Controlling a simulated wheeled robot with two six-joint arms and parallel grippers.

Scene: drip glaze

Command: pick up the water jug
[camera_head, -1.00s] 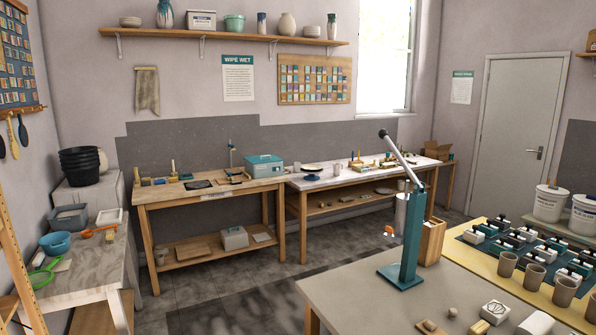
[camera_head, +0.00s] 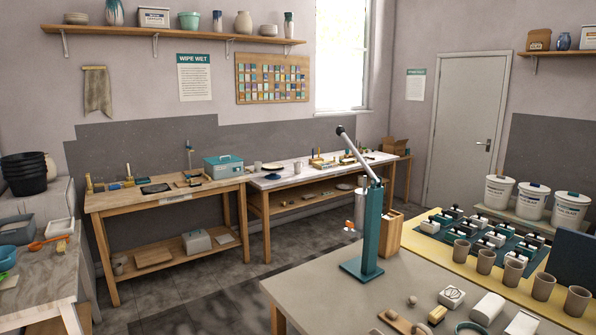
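I cannot pick out a water jug with certainty in the head view. Several vases and pots stand on the high wall shelf (camera_head: 170,34), including a rounded pale vase (camera_head: 243,22), but none is clearly a jug. Three white lidded buckets stand at the right, one of them the nearest bucket (camera_head: 569,211). Neither of my grippers shows in the view.
A grey table (camera_head: 420,279) with a teal lever stand (camera_head: 372,238) fills the front right. Several cups, one of them a brown cup (camera_head: 485,260), line a yellow-edged table. Two wooden benches (camera_head: 170,196) (camera_head: 262,183) stand by the back wall. Dark floor (camera_head: 190,300) lies open between.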

